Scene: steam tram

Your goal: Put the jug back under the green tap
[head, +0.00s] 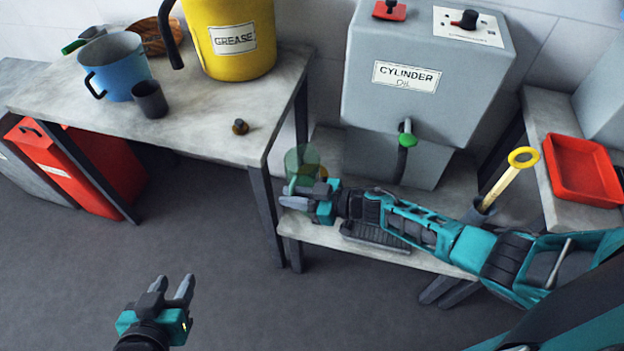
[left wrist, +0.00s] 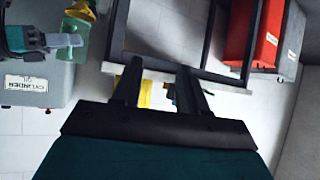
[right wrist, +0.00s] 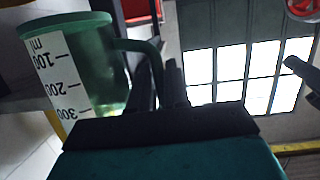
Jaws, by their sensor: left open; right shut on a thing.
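A see-through green jug (head: 301,160) with a white 100–300 ml scale is near the left end of the low bench. My right gripper (head: 298,197) is shut on its handle; the right wrist view shows the jug (right wrist: 90,65) beside the fingers, its handle reaching between them. I cannot tell whether the jug touches anything below. The green tap (head: 406,139) is on the front of the grey tank labelled "CYLINDER Oil" (head: 420,85), to the right of the jug. My left gripper (head: 172,290) is open and empty, low over the floor.
A dark grille (head: 375,238) lies on the low bench (head: 330,236), partly under my right arm. A yellow-handled tool (head: 510,172) stands right of the tank. The table (head: 200,115) at left bears a yellow grease can (head: 233,60), blue jug (head: 118,70) and dark cup (head: 150,100).

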